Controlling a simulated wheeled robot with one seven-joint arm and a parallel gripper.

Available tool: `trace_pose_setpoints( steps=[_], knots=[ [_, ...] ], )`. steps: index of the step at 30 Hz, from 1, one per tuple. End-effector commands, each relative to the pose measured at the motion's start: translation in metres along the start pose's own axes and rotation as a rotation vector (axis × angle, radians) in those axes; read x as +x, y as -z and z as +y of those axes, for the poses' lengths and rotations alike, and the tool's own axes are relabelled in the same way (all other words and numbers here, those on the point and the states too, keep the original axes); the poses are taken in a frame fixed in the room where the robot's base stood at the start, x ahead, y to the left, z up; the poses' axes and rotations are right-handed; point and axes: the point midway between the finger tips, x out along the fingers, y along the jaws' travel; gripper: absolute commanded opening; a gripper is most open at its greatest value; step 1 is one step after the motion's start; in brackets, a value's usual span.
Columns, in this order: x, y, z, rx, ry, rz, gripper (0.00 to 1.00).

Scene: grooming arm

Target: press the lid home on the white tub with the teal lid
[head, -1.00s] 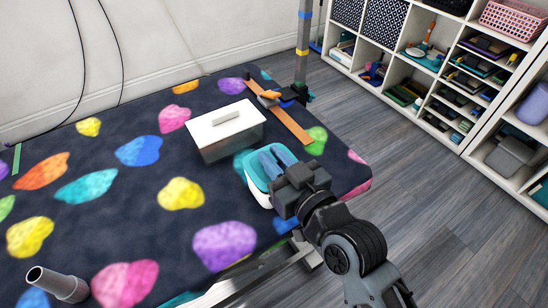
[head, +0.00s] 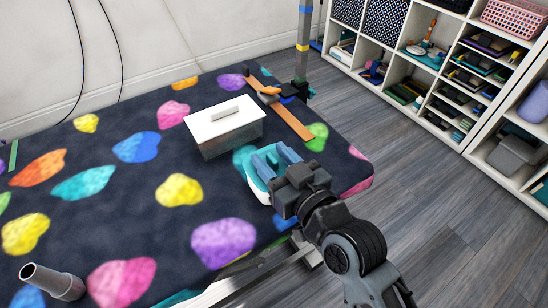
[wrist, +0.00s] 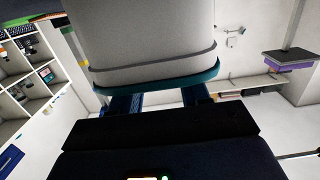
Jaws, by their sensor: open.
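The white tub (head: 255,187) with its teal lid (head: 252,167) stands near the right edge of the dark spotted table top. My gripper (head: 274,155) is at the lid, with its two blue fingers spread apart over it, hiding much of the lid and the tub's right side. In the wrist view the tub (wrist: 150,38) appears upside down, with a grey band below the white wall and the teal lid (wrist: 155,82) nearest my fingers (wrist: 160,99). The fingers reach the lid's level with nothing between them. I cannot tell whether they touch it or whether it is fully seated.
A grey box with a white lid (head: 224,121) stands just behind and left of the tub. An orange-brown strap (head: 289,119) and a post (head: 303,55) are at the far edge. A grey nozzle (head: 52,281) lies front left. The table's middle is clear.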

Motion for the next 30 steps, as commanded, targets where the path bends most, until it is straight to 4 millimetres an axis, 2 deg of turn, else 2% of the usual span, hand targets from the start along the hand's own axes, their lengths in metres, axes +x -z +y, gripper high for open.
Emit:
trace_pose_setpoints(
  steps=[8,21,30],
  knots=[
    [-0.007,-0.001,0.0,-0.002,0.0,-0.001,0.46],
    [-0.069,-0.001,0.001,-0.002,-0.001,-0.001,0.46],
    [-0.078,0.0,0.0,0.0,0.0,0.0,0.46]
  ],
)
